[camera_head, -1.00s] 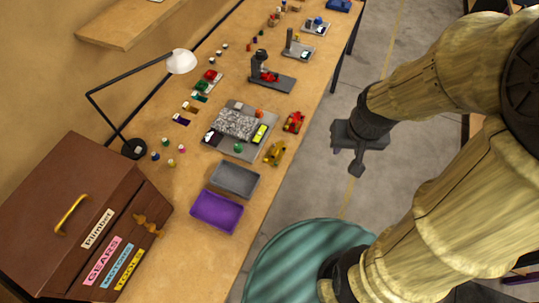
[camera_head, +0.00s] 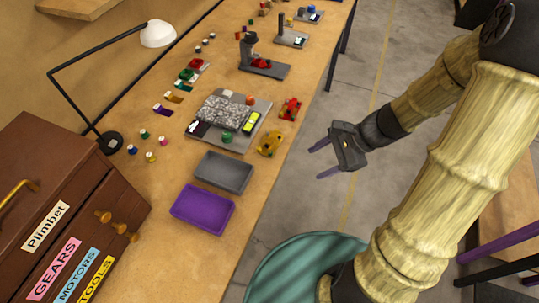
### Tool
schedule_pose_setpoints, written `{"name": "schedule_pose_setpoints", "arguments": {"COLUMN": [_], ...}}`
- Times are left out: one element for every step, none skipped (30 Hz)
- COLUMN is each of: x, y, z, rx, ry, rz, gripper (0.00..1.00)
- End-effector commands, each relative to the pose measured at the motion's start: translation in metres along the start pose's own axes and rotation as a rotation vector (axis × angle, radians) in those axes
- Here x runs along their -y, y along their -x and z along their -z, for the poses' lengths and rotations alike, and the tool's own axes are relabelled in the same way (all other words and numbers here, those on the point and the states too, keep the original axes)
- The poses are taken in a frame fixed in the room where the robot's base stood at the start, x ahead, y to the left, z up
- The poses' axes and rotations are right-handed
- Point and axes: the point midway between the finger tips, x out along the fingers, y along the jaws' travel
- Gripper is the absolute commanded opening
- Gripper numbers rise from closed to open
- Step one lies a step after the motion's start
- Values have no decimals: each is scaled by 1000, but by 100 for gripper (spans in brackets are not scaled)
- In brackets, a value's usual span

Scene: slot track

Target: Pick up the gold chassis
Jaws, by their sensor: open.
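The gold chassis (camera_head: 270,143) is a small yellow-gold car body on the wooden bench, near its right edge. It lies just right of the grey work plate and below a red car body. My gripper (camera_head: 319,160) hangs past the bench's right edge, over the floor side. It is to the right of the gold chassis and apart from it. Its two purple fingers are spread and point left, with nothing between them.
A red car body (camera_head: 291,108) sits just above the gold chassis. A grey plate (camera_head: 190,131) carries a speckled block and a lime piece. A grey tray (camera_head: 223,173) and a purple tray (camera_head: 203,209) stand nearer. A lamp (camera_head: 158,34) and a brown chest (camera_head: 75,205) are at left.

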Motion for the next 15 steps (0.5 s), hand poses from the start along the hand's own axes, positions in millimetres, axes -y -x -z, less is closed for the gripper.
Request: {"name": "schedule_pose_setpoints", "arguments": {"x": [4,8,16,22,27,34,40,44,49,52,55,58,59,60,61], "y": [-21,-26,-31,-34,-37,-38,-38,-38,-37,-35,-34,-32,-31,-30,-29], "z": [20,26,34,39,45,53,58,62,67,70,72,74,74,75,74], "rx": [65,103,155,194,233,280,312,341,375,394,410,426,433,437,440], "ry": [-103,-160,-234,-288,-338,-400,-439,-474,-512,-537,-554,-570,-578,-583,-586], "rz": [58,93,140,177,211,256,287,314,344,363,378,393,400,404,407], "gripper": [56,56,56,56,56,56,56,56,56,56,56,56,56,56,56]}}
